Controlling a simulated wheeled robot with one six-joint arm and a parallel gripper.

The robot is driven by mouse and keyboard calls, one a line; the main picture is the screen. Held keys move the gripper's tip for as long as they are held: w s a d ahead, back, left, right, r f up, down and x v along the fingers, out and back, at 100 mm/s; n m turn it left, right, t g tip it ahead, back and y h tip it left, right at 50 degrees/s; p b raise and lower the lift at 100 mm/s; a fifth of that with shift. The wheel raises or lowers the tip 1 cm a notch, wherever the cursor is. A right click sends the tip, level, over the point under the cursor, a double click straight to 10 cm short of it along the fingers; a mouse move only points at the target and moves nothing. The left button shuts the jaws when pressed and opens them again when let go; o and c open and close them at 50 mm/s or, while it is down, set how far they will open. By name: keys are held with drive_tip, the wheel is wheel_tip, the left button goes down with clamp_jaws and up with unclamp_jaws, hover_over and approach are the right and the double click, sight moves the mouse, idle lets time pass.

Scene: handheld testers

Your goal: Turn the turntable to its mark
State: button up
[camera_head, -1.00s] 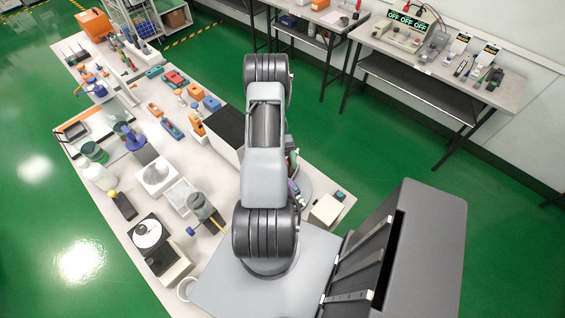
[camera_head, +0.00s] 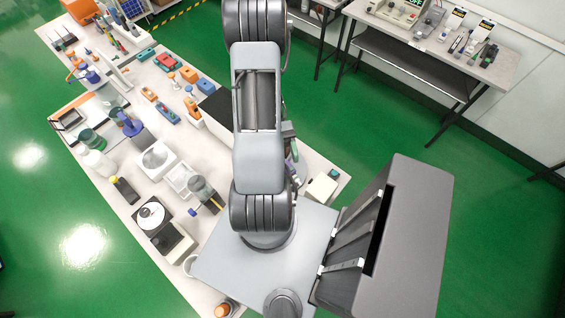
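The likely turntable is a round white disc (camera_head: 151,216) on a dark base, near the left edge of the long light bench. A small dark spot shows at the disc's middle. I cannot make out a mark on it at this size. My arm rises through the middle of the view and runs out at the top edge. My gripper is not in view, so its state and its place relative to the disc do not show.
The bench (camera_head: 142,198) is crowded with testers, including a white tray (camera_head: 181,179), a dark-and-yellow handheld device (camera_head: 124,190), a white bottle (camera_head: 97,163) and a white cup (camera_head: 190,265). An orange-topped item (camera_head: 222,310) stands at the bottom. Green floor (camera_head: 60,225) is clear on the left.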

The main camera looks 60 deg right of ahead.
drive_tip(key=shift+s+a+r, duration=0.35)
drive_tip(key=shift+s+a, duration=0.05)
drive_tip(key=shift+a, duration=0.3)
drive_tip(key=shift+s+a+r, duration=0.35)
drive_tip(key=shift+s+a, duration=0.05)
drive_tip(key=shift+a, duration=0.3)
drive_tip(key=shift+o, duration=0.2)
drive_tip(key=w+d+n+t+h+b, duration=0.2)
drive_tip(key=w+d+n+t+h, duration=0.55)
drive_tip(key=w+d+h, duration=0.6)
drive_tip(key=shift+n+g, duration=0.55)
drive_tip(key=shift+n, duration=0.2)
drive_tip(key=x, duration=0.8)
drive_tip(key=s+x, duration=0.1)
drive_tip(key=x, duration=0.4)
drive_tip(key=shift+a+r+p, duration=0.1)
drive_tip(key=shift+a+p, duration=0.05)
drive_tip(key=shift+p, duration=0.15)
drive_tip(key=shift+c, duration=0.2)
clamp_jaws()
